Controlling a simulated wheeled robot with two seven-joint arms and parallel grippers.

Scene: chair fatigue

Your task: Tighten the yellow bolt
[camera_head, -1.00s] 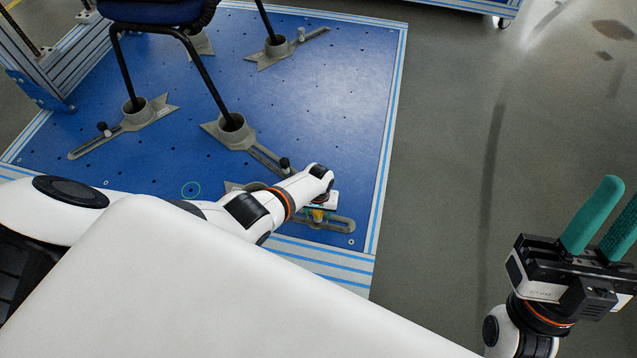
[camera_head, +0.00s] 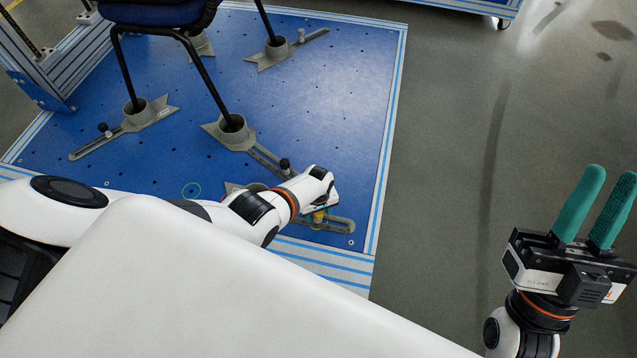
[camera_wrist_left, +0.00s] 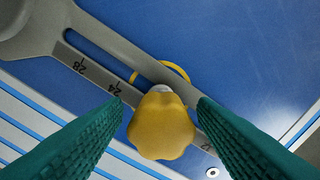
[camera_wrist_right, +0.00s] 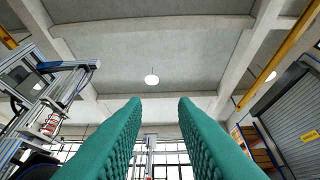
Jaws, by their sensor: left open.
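The yellow bolt (camera_wrist_left: 161,126) has a lobed knob head and sits in the slot of a grey slotted bracket (camera_wrist_left: 108,50) with a printed scale. In the head view the bolt (camera_head: 319,216) is partly hidden beneath my left gripper. My left gripper (camera_wrist_left: 160,105) is open, with one green finger on each side of the knob; whether either finger touches it is unclear. My right gripper (camera_head: 599,205) is open and empty, held up over the floor at the right, and its fingers point at the ceiling in the right wrist view (camera_wrist_right: 158,105).
The blue base plate (camera_head: 330,110) carries several grey brackets, with black knobs (camera_head: 284,164) on some. Black chair legs (camera_head: 205,80) stand in bracket cups. A yellow ring (camera_wrist_left: 178,70) lies beyond the bolt. Grey floor (camera_head: 450,150) at the right is clear.

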